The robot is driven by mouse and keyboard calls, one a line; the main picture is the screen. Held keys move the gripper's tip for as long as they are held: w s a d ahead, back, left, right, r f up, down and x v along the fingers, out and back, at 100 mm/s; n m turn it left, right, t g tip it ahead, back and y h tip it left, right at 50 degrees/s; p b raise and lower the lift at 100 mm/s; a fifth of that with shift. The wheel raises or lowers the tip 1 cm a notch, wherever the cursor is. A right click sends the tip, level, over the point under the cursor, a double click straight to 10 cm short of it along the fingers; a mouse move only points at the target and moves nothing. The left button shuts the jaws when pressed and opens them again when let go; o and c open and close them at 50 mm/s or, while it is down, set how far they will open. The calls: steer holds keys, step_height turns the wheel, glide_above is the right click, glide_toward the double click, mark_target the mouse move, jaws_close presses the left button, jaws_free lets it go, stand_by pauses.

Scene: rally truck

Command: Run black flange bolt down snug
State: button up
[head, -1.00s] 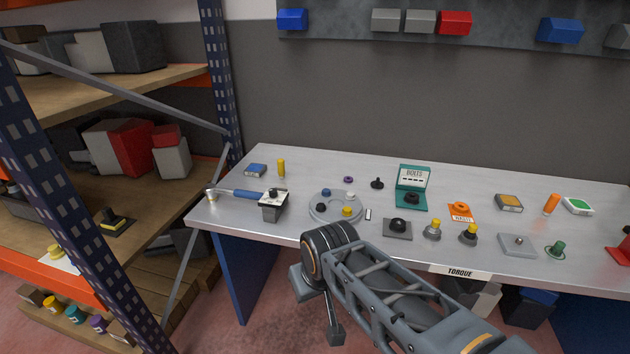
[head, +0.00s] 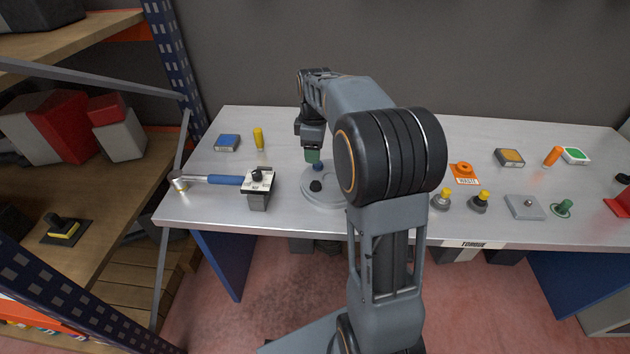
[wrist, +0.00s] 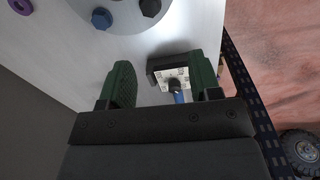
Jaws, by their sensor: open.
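The round grey flange (head: 306,200) lies flat on the bench, partly hidden behind my arm. The black flange bolt (head: 316,186) stands on its near part, with a blue bolt (head: 318,167) behind it. Both the black bolt (wrist: 150,8) and the blue bolt (wrist: 101,18) show at the top of the wrist view. My gripper (head: 312,157) points down near the blue bolt. In the wrist view my gripper (wrist: 162,70) has its green fingers wide apart with nothing between them. A torque wrench (head: 210,180) with a blue handle lies left of the flange.
Two yellow-topped pieces (head: 480,201) and a grey plate (head: 524,207) are right. Shelving stands left.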

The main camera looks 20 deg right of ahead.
mark_target(316, 184)
steer(key=shift+n, duration=0.6)
steer(key=f, duration=0.5)
steer(key=w+d+f, duration=0.1)
steer(key=f, duration=0.9)
steer(key=shift+w+d+p, duration=0.15)
steer(key=shift+w+p, duration=0.15)
steer(key=shift+p, duration=0.1)
steer(key=shift+r, duration=0.1)
steer(key=shift+c, duration=0.2)
steer(key=c, duration=0.9)
